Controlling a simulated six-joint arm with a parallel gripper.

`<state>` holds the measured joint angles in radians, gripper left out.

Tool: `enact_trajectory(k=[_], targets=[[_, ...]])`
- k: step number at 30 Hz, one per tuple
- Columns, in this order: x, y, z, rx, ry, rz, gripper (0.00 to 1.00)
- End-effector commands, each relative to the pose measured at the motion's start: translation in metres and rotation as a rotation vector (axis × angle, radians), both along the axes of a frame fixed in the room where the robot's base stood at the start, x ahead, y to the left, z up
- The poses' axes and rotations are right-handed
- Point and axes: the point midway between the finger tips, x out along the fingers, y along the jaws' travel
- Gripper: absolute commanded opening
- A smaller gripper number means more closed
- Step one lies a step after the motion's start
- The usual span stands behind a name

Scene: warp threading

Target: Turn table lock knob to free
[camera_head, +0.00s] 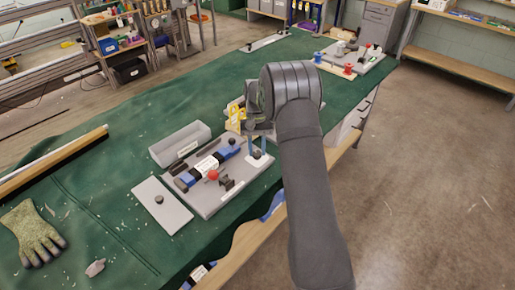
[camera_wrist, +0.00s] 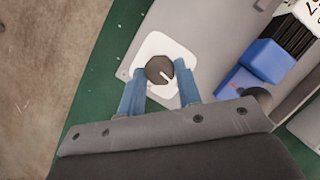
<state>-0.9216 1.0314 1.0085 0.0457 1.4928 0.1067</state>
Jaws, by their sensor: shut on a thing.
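The lock knob (camera_wrist: 157,66) is a dark round knob with a white pointer line, on a white square plate (camera_wrist: 152,44). In the wrist view the line points toward the lower right. My gripper (camera_wrist: 161,72) has its two blue fingers on either side of the knob, shut on it. In the head view my gripper (camera_head: 257,145) reaches down over the white plate (camera_head: 261,163) at the right corner of a grey fixture board (camera_head: 208,205). The knob is largely hidden there by the fingers. Lettering on the plate cannot be read.
A blue clamp-like part (camera_head: 187,181) and a red ball knob (camera_head: 213,175) sit on the board. A grey bin (camera_head: 180,144) stands behind it and a flat plate (camera_head: 162,207) lies to the left. A glove (camera_head: 32,233) lies far left. Green cloth between is mostly free.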

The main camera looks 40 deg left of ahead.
Motion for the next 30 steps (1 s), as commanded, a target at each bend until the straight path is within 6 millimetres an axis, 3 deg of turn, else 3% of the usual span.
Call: enact_trajectory(k=[12, 28, 29, 30], targets=[[-0.0010, 0.0014, 0.0006, 0.002, -0.001, 0.175, 0.08], [-0.0012, 0.0015, 0.0006, 0.002, -0.001, 0.197, 0.08], [-0.0012, 0.0015, 0.0006, 0.002, -0.001, 0.197, 0.35], [-0.0012, 0.0015, 0.0005, 0.002, -0.001, 0.197, 0.43]])
